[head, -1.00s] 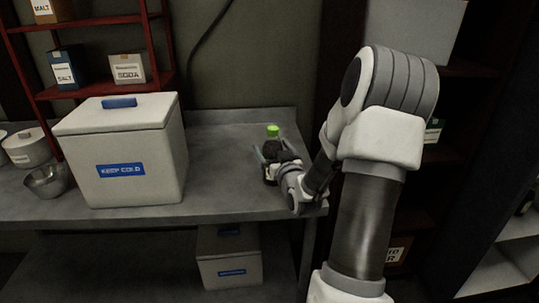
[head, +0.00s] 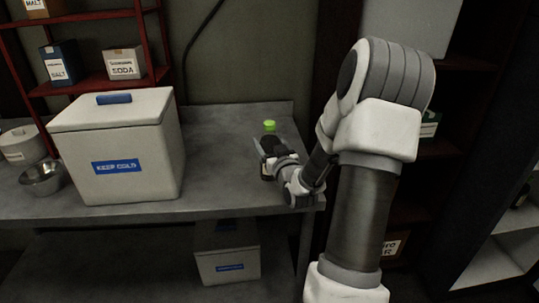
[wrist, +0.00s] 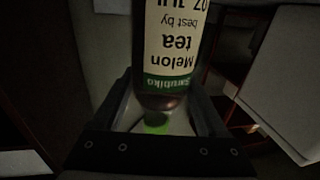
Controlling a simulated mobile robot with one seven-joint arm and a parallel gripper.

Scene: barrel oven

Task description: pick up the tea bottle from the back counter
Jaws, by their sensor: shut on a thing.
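The tea bottle (head: 269,126) has a bright green cap and a dark body, and stands upright near the right end of the back counter (head: 220,140). My gripper (head: 266,157) reaches it from the front right and is shut on its body, hiding part of it. In the wrist view the bottle (wrist: 172,45) appears upside down between the two fingers, its pale label reading "Melon tea" and its green cap low in the picture. Whether its base touches the counter is hard to tell.
A white "KEEP COLD" cooler box (head: 120,150) stands left of the bottle, with bare counter between them. A metal bowl (head: 42,179) sits further left, near a red shelf (head: 95,85) with boxes. A dark shelf unit (head: 440,170) is at right.

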